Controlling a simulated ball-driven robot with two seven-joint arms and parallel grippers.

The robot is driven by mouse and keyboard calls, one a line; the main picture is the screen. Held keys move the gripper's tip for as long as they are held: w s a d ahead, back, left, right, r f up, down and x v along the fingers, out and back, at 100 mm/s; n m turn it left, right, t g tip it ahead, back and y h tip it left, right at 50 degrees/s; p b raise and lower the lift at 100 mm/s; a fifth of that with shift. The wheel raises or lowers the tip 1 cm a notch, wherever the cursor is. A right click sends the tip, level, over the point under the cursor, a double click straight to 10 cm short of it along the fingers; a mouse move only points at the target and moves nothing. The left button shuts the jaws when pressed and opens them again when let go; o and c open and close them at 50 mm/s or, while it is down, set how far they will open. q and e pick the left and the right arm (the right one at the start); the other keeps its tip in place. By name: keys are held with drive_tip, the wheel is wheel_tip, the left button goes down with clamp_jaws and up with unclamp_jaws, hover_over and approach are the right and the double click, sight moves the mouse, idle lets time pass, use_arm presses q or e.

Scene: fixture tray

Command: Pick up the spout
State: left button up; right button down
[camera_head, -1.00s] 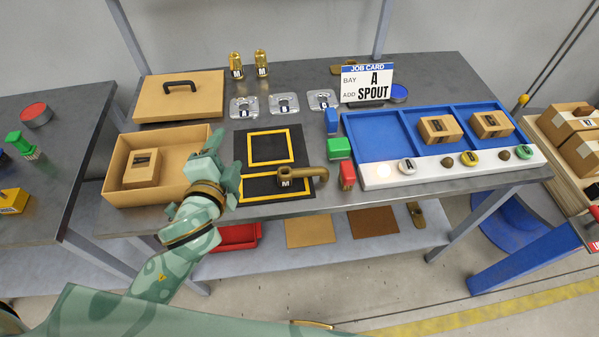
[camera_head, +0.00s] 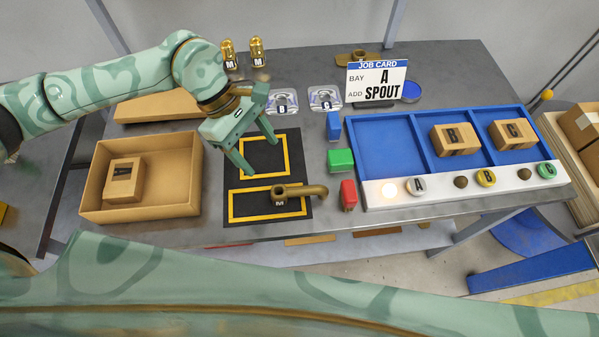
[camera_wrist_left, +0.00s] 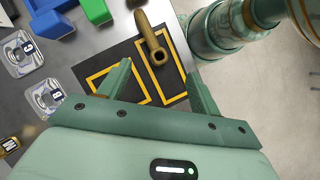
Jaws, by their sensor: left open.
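The brass spout (camera_head: 298,191), marked M, lies on the lower yellow-outlined square of the black mat (camera_head: 232,205), its bent arm reaching right past the mat edge. In the left wrist view the spout (camera_wrist_left: 152,38) shows beyond the fingertips, its round open end toward me. My left gripper (camera_head: 260,157) is open and empty above the upper square of the mat, behind and a little left of the spout, apart from it. Its two fingers (camera_wrist_left: 158,72) show spread in the left wrist view. The job card (camera_head: 377,83) reads bay A, add spout. My right gripper is not in view.
Blue, green (camera_head: 341,160) and red (camera_head: 348,195) blocks stand close right of the spout. A blue tray (camera_head: 378,124) with bays is farther right. An open cardboard box (camera_head: 182,190) is left of the mat. Metal plates (camera_head: 325,97) and brass parts (camera_head: 257,52) stand behind.

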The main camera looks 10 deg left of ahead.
use_arm(q)
drive_tip(key=a+f+y, duration=0.1)
drive_tip(key=a, duration=0.1)
approach(280, 193)
drive_tip(key=shift+s+d+f, duration=0.25)
drive_tip(key=shift+s+f, duration=0.1)
drive_tip(key=shift+s, duration=0.1)
drive_tip(key=shift+s+d+f, duration=0.25)
drive_tip(key=shift+s+f, duration=0.15)
drive_tip(key=shift+s, duration=0.1)
drive_tip(key=x, duration=0.6)
drive_tip(key=shift+w+d, duration=0.1)
drive_tip(key=shift+d, duration=0.2)
clamp_jaws()
